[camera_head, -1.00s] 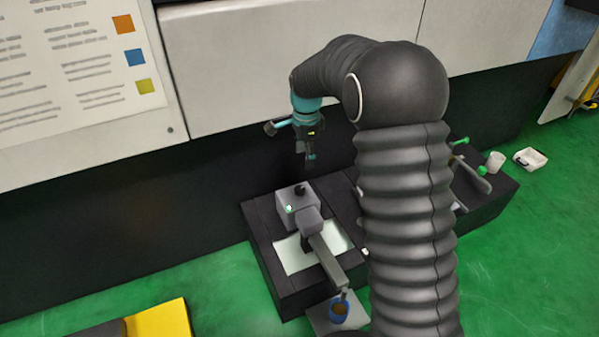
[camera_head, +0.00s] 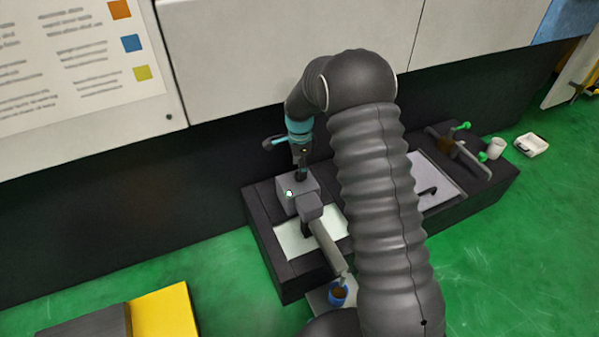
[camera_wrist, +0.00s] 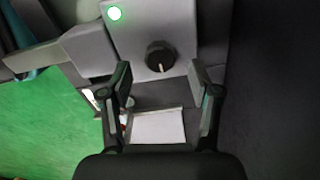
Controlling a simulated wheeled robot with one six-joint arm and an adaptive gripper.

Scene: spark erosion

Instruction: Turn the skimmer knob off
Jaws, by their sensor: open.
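The skimmer (camera_head: 297,191) is a grey box with an arm reaching toward the front, on a dark bench. Its black round knob (camera_wrist: 160,56) shows in the wrist view with a pale pointer mark toward the bottom of the picture. A green lamp (camera_wrist: 114,13) glows on the box; it also shows in the head view (camera_head: 289,193). My gripper (camera_wrist: 162,76) is open and empty, with its two fingers on either side of the knob in the picture. In the head view my gripper (camera_head: 301,177) is just above the box and hides the knob.
A blue cup (camera_head: 338,294) with brown contents stands under the skimmer arm's front end. A pale tank surface (camera_head: 292,241) lies beside the box. A white mug (camera_head: 496,148) and a white tray (camera_head: 531,145) are at the right. A dark wall stands close behind.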

